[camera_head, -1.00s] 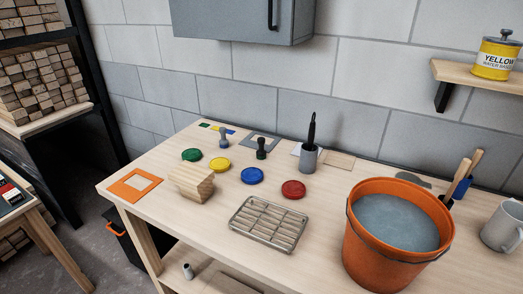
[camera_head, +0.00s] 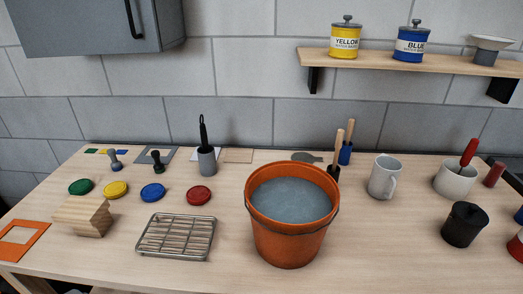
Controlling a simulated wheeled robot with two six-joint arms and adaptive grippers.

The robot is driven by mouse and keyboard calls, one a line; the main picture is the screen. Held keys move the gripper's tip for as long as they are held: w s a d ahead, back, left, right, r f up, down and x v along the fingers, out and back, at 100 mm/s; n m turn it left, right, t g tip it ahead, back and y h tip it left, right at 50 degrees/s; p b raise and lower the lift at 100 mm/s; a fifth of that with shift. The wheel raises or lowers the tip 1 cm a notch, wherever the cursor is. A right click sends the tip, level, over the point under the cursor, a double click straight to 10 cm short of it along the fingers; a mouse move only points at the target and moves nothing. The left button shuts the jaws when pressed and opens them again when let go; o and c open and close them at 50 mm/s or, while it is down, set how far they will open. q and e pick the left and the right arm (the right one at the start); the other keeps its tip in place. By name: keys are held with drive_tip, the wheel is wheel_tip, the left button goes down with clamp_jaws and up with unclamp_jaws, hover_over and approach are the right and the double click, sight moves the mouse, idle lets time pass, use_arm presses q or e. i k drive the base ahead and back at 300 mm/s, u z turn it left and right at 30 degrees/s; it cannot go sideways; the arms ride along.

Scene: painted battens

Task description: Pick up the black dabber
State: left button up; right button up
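The black dabber (camera_head: 158,160) is a small upright stamp-like tool with a dark knob and a wider dark base. It stands toward the back left of the wooden workbench (camera_head: 350,245), just in front of a grey square plate (camera_head: 170,151). A similar grey-blue dabber (camera_head: 115,159) stands to its left. A grey cup (camera_head: 207,161) holding a black-handled tool (camera_head: 203,132) stands to its right. Neither of my grippers shows in the head view.
Green (camera_head: 81,187), yellow (camera_head: 116,190), blue (camera_head: 153,193) and red (camera_head: 199,195) discs lie in front of the dabbers. A wood block (camera_head: 82,218), a wire rack (camera_head: 176,237) and an orange bucket of water (camera_head: 290,235) stand nearer. A white mug (camera_head: 385,176) is further right.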

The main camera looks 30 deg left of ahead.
sight(159, 168)
drive_tip(key=z, duration=1.55)
drive_tip(key=k, duration=1.5)
drive_tip(key=u, duration=1.45)
